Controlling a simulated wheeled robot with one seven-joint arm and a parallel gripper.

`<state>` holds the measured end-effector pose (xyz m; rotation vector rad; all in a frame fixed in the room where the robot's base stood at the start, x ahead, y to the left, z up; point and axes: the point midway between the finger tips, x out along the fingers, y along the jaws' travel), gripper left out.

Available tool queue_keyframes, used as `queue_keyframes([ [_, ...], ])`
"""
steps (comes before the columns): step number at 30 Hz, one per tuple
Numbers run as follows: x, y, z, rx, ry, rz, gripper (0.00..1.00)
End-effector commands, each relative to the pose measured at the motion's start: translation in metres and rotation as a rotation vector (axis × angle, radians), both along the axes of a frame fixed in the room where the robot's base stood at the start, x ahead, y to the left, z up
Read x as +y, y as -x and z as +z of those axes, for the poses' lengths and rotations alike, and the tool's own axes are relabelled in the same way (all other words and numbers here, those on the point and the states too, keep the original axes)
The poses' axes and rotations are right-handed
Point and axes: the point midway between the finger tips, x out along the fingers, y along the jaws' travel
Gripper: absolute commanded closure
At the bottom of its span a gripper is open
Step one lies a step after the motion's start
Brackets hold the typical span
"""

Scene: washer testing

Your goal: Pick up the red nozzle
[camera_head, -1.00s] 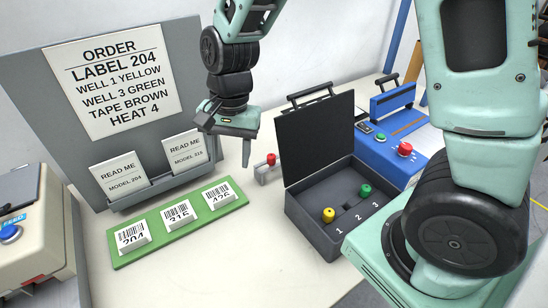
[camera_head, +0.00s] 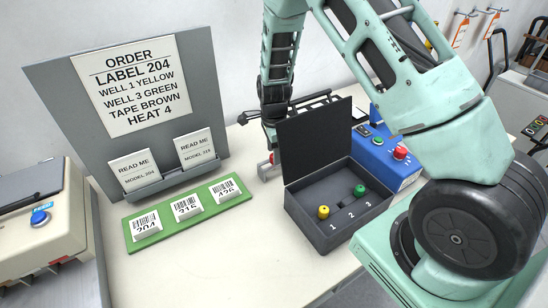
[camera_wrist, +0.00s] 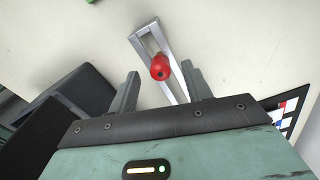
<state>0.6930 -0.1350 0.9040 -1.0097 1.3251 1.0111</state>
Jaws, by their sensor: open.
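The red nozzle (camera_wrist: 160,68) stands in a slotted grey metal holder (camera_wrist: 147,42) on the table. In the wrist view it appears between the two fingertips of my gripper (camera_wrist: 160,74), with a visible gap on each side. My gripper is open and empty. Whether the fingertips are at the nozzle's height or above it I cannot tell. In the head view, my gripper is over the holder (camera_head: 265,171), left of the open case's lid, and the nozzle is mostly hidden.
The dark case (camera_head: 318,234) stands close to the holder, its lid (camera_head: 312,142) raised beside my gripper. It holds a yellow piece (camera_head: 323,212) and a green piece (camera_head: 359,191). A blue machine (camera_head: 402,172) is behind it. A green label strip (camera_head: 166,233) lies left.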

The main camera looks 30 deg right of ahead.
Motion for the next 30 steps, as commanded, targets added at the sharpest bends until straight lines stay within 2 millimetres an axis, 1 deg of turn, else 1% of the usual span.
queue_keyframes([
  [1,-0.001,0.000,-0.006,0.001,0.001,-0.001,0.51],
  [4,-0.001,0.000,-0.014,0.001,0.000,-0.001,0.51],
  [11,0.000,0.000,-0.016,-0.002,0.000,0.001,0.51],
  [12,0.000,0.000,-0.016,-0.002,0.000,0.001,0.54],
  [14,0.000,0.000,-0.016,-0.002,0.000,0.001,0.70],
  [15,0.000,0.000,-0.016,-0.002,0.000,0.001,0.81],
  [17,0.000,0.000,-0.016,-0.002,0.000,0.001,0.98],
  [18,0.000,0.000,-0.016,-0.002,0.000,0.001,1.00],
  [26,0.000,0.000,-0.015,-0.002,0.000,0.001,1.00],
  [30,0.000,0.000,-0.012,-0.002,0.000,0.002,1.00],
])
